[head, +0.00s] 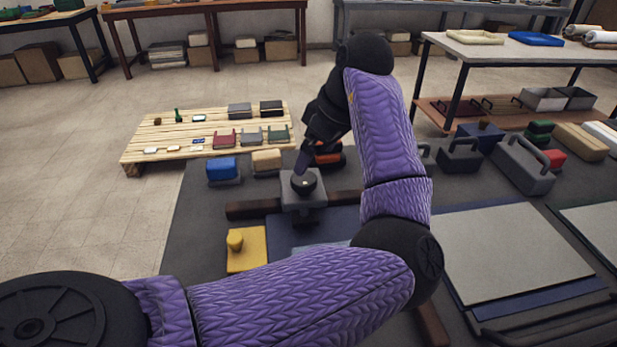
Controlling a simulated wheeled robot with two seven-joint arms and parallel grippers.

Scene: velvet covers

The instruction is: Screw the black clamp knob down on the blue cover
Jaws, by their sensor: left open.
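The black clamp knob (303,184) sits on top of a grey block (290,200) in the middle of the head view. A flat dark blue panel (285,228), likely the blue cover, lies below and in front of the block. My left arm, in a purple quilted sleeve, arches over the scene from the left. Its gripper (302,165) points down just above and behind the knob. It is open; whether the fingers stand around the knob or touch it cannot be told. My left forearm hides part of the blue panel. My right gripper is not in view.
A yellow plate with a yellow knob (235,240) lies at the left. Dark wooden bars (252,209) flank the grey block. Blue (222,168) and tan (267,160) blocks stand behind. Grey handled weights (522,165) and a large grey panel (505,250) occupy the right.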

